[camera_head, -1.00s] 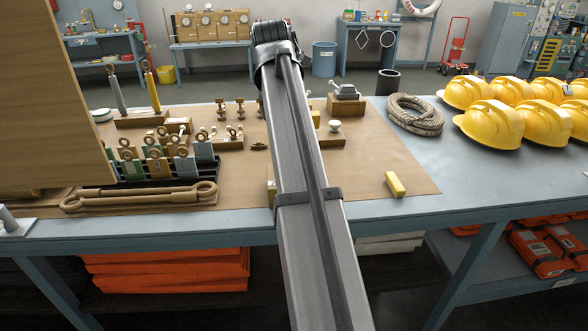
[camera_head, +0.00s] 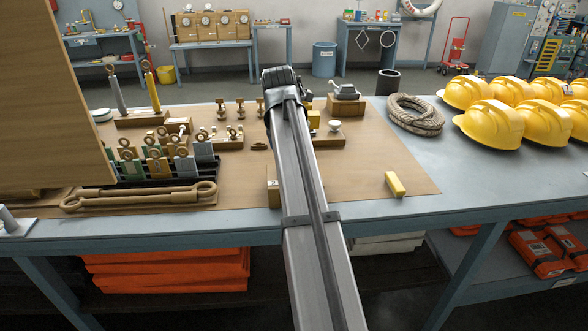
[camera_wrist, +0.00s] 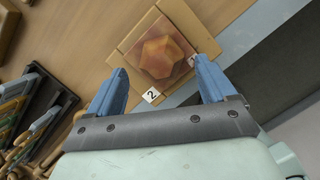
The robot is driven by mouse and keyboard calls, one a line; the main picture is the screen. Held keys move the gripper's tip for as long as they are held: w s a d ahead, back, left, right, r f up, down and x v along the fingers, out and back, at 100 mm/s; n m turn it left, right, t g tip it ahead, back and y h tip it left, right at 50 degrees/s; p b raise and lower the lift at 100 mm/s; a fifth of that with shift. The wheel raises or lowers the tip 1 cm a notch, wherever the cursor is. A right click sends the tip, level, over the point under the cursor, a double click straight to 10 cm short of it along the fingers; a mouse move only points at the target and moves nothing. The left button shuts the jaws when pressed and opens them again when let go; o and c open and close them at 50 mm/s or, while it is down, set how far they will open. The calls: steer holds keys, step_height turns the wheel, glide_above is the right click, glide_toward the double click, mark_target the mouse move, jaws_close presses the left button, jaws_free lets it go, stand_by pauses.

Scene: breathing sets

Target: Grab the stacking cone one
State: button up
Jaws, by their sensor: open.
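I cannot identify a stacking cone with certainty in either view. In the wrist view, a faceted orange-brown piece (camera_wrist: 158,56) sits on a square wooden base (camera_wrist: 191,24) with a white tag (camera_wrist: 151,95) reading 2. My gripper (camera_wrist: 160,66) has two blue fingers, spread apart and empty. The piece shows between the fingertips in the picture; the height above it is unclear. In the head view my arm hides the gripper and most of this base, whose tagged edge (camera_head: 273,192) shows left of the arm.
Left stand a black rack (camera_head: 205,172) of tagged parts and a long turnbuckle (camera_head: 138,196). A yellow block (camera_head: 395,184) lies right of my arm. A coiled rope (camera_head: 415,114) and yellow helmets (camera_head: 490,125) are farther right. The mat (camera_head: 365,160) between is mostly clear.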

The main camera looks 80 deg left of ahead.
steer(key=shift+x, duration=2)
steer(key=shift+c, duration=0.5)
steer(key=shift+r, duration=0.1)
jaws_close()
